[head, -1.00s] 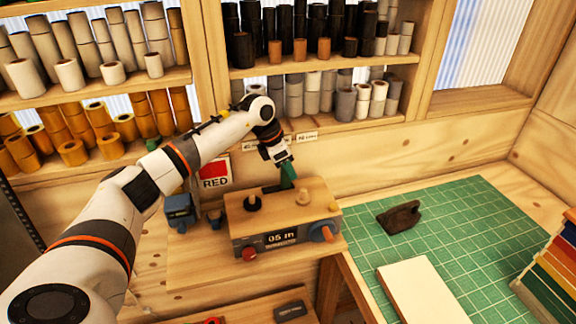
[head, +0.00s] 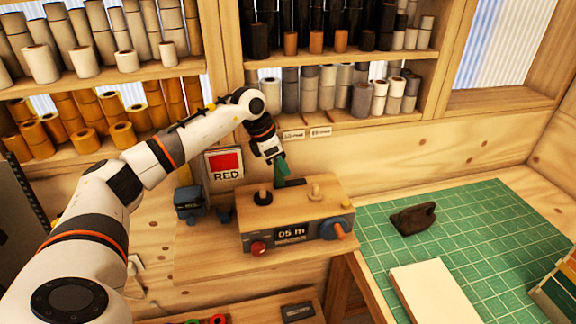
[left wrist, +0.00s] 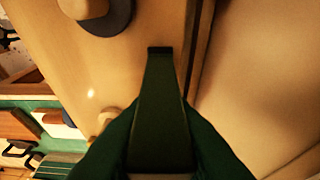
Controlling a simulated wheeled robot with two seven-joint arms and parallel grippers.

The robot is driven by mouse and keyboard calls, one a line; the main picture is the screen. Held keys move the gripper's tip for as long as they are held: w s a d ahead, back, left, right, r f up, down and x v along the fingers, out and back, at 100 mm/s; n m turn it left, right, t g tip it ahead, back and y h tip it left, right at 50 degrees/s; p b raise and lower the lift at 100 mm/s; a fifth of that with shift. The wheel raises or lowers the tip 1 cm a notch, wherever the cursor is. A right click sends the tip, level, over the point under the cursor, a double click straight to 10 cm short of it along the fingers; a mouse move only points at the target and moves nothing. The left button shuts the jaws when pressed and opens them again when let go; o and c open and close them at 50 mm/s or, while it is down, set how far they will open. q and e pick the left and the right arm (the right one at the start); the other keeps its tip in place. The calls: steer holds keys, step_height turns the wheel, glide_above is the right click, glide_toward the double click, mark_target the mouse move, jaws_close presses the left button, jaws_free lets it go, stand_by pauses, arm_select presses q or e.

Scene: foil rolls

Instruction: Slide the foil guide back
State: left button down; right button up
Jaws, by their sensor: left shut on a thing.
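A wooden foil machine (head: 330,200) with a "05 m" display stands on the wooden bench. A dark slot (head: 297,182) runs along the back of its top. My left gripper (head: 283,173) reaches down to the slot's left part, with its green fingers low over it. In the left wrist view my left gripper (left wrist: 160,135) is shut on a dark upright bar, the foil guide (left wrist: 160,75). The guide's lower part is hidden between the fingers. My right gripper is in neither view.
A black knob (head: 263,197) and a wooden peg (head: 315,191) stand on the machine's top close to the gripper. A "RED" sign (head: 224,163) and a blue device (head: 189,203) are to the left. Shelves of rolls rise behind. A green mat (head: 470,235) lies right.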

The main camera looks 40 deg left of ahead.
arm_select(q)
steer(key=shift+a, duration=0.1)
steer(key=c, duration=1.6)
jaws_free()
steer(key=shift+s, duration=0.1)
steer(key=o, duration=0.3)
steer(key=shift+s+a+r, duration=0.1)
steer(key=shift+s+a, duration=0.05)
steer(key=shift+r+b, duration=0.4)
steer(key=b+v, duration=0.3)
steer(key=v, duration=0.8)
steer(key=shift+s+a, duration=0.15)
steer(key=shift+a, duration=0.05)
